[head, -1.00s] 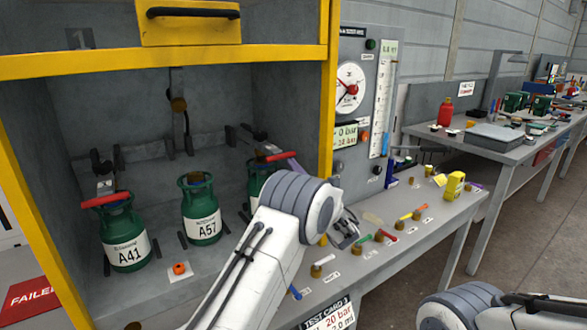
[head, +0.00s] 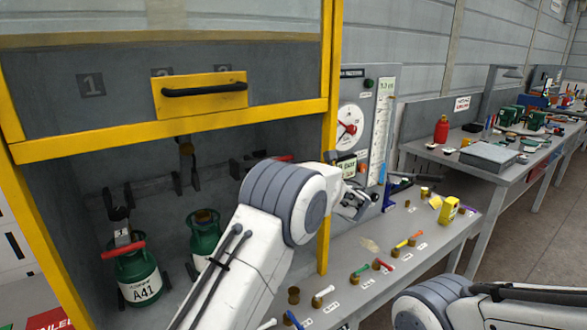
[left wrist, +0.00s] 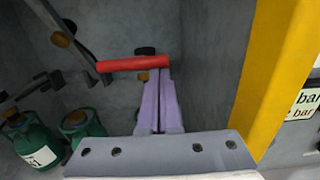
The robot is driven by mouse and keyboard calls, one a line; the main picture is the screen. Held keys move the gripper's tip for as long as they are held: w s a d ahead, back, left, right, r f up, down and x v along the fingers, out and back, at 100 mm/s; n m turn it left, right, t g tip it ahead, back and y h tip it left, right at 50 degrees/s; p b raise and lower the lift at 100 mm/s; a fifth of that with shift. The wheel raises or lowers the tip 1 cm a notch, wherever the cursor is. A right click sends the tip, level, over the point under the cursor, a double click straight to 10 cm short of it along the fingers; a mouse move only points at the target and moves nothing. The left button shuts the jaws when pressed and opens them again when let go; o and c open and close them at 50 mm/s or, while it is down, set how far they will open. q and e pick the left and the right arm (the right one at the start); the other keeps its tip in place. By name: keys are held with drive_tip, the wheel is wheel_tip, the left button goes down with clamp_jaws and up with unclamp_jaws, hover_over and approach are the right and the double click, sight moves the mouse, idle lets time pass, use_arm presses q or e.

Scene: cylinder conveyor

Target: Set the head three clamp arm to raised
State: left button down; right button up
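The red handle of the head three clamp arm (left wrist: 130,64) lies level across the tips of my left gripper (left wrist: 160,76) in the left wrist view. The purple fingers are together, with the handle across them rather than between them. In the head view the handle (head: 283,158) shows just above my left arm, well above the head one handle (head: 123,249), which lies low over cylinder A41 (head: 142,278). My left fingers and the third cylinder are hidden by my arm in the head view. My right gripper is out of view.
The yellow guard frame (head: 170,132) crosses above the bay, and its yellow post (left wrist: 275,75) stands close right of my left gripper. The second cylinder (head: 204,236) stands left of my arm. The bench (head: 345,285) at right carries several small tools.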

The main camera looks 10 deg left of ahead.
use_arm(q)
drive_tip(key=r+p, duration=0.2)
drive_tip(key=w+a+r+g+h+p, duration=0.1)
drive_tip(key=r+p, duration=0.1)
drive_tip(key=p, duration=0.1)
drive_tip(key=w+a+r+g+p, duration=0.1)
drive_tip(key=r+p, duration=0.2)
drive_tip(key=shift+a+r+h, duration=0.1)
drive_tip(key=shift+h, duration=0.2)
drive_tip(key=shift+w+a+r+h+p, duration=0.25)
drive_tip(key=shift+a+r+h+p, duration=0.05)
drive_tip(key=shift+p, duration=0.5)
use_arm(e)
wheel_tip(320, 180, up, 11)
use_arm(q)
drive_tip(key=shift+f, duration=0.1)
wheel_tip(320, 180, down, 4)
drive_tip(key=s+d+b, duration=0.1)
drive_tip(key=d+b, duration=0.1)
drive_tip(key=b, duration=0.2)
drive_tip(key=b+v, duration=0.2)
drive_tip(key=v, duration=0.8)
drive_tip(key=shift+a+r, duration=0.25)
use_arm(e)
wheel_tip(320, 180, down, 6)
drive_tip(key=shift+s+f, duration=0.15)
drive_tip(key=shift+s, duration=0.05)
use_arm(q)
drive_tip(key=shift+s, duration=0.1)
